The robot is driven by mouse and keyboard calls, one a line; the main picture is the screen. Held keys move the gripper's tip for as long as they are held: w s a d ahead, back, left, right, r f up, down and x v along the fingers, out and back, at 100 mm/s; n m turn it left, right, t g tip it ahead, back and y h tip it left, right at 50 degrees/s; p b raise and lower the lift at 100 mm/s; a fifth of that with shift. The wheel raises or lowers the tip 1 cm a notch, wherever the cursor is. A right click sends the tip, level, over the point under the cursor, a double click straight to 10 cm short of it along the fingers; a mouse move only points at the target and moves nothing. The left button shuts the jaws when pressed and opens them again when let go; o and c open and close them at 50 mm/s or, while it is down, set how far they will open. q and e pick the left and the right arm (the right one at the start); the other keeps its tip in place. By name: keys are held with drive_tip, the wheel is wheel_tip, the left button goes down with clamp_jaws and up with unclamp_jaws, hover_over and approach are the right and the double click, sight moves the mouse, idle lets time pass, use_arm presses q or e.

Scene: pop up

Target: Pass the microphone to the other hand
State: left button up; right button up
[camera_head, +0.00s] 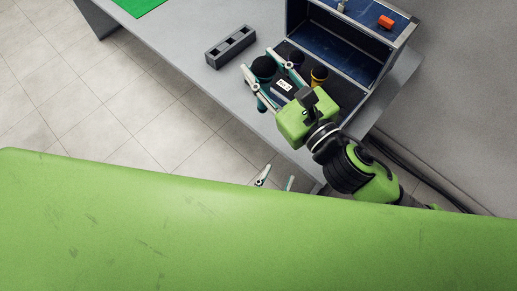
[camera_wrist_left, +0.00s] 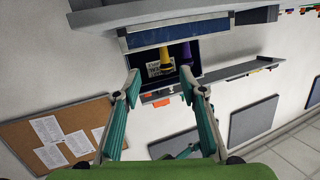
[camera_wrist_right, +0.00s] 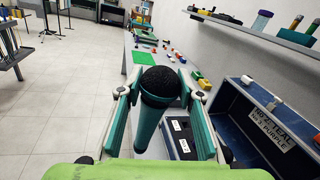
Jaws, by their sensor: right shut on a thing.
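The teal microphone with a black round head (camera_head: 264,68) is held between the fingers of my right gripper (camera_head: 257,60), above the table near the stand. In the right wrist view the microphone (camera_wrist_right: 148,132) stands upright, slightly tilted, head up, between the two fingers. My left gripper (camera_head: 278,174) shows only its fingertips in the head view, below the table's front edge; the rest is hidden behind my green body. In the left wrist view the left gripper (camera_wrist_left: 160,86) has its fingers wide apart with nothing between them. It is well apart from the microphone.
A grey block with square holes (camera_head: 231,47) lies on the table. Floor is clear at left.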

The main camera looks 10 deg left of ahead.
sight(264, 106)
use_arm(q)
drive_tip(key=a+r+n+t+y, duration=0.1)
drive_tip(key=a+r+n+y, duration=0.15)
drive_tip(key=r, duration=0.55)
drive_tip(key=a+r+n+t+y, duration=0.2)
drive_tip(key=r+y, duration=0.1)
drive_tip(key=r, duration=0.5)
drive_tip(key=w, duration=0.8)
drive_tip(key=w+a, duration=0.1)
drive_tip(key=w, duration=0.3)
drive_tip(key=shift+w, duration=0.1)
drive_tip(key=shift+r, duration=0.1)
drive_tip(key=shift+h, duration=0.35)
clamp_jaws()
use_arm(e)
drive_tip(key=o, duration=1.4)
